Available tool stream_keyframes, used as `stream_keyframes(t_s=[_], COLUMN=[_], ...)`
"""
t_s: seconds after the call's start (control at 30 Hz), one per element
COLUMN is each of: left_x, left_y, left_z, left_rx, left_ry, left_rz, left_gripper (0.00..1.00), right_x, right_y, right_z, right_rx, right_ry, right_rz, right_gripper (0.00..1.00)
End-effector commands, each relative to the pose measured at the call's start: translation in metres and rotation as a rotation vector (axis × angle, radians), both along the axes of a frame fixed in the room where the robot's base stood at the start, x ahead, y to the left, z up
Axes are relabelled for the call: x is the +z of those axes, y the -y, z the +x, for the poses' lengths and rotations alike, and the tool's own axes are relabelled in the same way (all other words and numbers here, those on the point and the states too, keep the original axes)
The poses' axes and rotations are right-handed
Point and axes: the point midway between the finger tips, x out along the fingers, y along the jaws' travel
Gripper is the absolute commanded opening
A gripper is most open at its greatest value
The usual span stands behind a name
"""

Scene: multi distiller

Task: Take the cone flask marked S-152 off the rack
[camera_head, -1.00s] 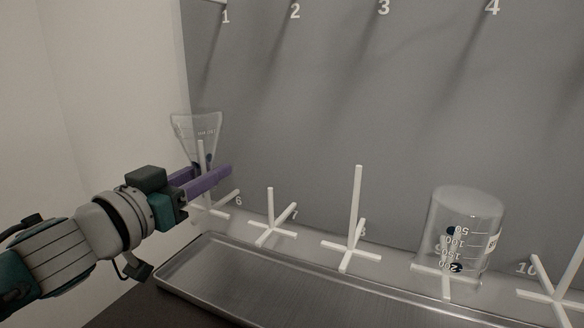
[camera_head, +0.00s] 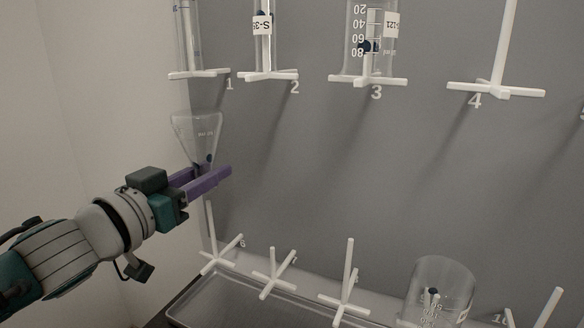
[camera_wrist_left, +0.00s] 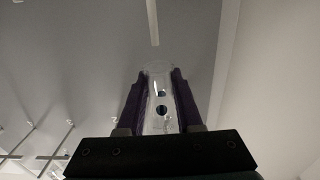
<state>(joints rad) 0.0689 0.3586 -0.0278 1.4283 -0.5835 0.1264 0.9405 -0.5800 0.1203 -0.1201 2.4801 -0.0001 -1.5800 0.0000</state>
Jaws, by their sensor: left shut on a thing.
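A clear cone flask (camera_head: 197,130) hangs upside down, wide base up, at the left of the head view. My left gripper (camera_head: 214,176) is shut on its narrow neck with purple fingers. The flask also shows between the fingers in the left wrist view (camera_wrist_left: 160,100). Its markings are too small to read. The white peg numbered 6 (camera_head: 210,232) stands below the gripper, and its upper end appears at or just under the fingers. The flask's mouth is hidden by the fingers. My right gripper is not in view.
Glassware marked S-35 (camera_head: 262,26) and a wider vessel (camera_head: 372,40) hang on upper pegs 2 and 3. Peg 4 (camera_head: 497,88) and lower peg 7 (camera_head: 273,272) are bare. An upside-down beaker (camera_head: 440,285) stands lower right. A metal tray (camera_head: 215,300) runs below.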

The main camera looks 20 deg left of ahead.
Motion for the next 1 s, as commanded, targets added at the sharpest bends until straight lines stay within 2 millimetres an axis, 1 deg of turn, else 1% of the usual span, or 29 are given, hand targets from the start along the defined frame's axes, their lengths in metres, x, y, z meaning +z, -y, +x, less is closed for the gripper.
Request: stream_keyframes(t_s=[0.27,0.37,0.5,1.0], left_x=[0.000,0.001,0.002,0.001], left_y=[0.000,0.000,-0.002,-0.009], left_z=[-0.001,-0.010,-0.033,-0.116], left_rx=[0.000,-0.002,0.000,0.001], left_ry=[0.000,-0.002,-0.002,-0.004], left_rz=[0.000,-0.002,-0.002,-0.002], left_gripper=[0.00,0.00,0.00,0.00], right_x=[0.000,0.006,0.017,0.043], right_y=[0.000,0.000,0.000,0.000], right_z=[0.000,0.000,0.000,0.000], right_rx=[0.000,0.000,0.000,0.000], right_ry=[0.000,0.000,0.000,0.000], right_rz=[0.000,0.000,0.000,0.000], right_gripper=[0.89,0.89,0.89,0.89])
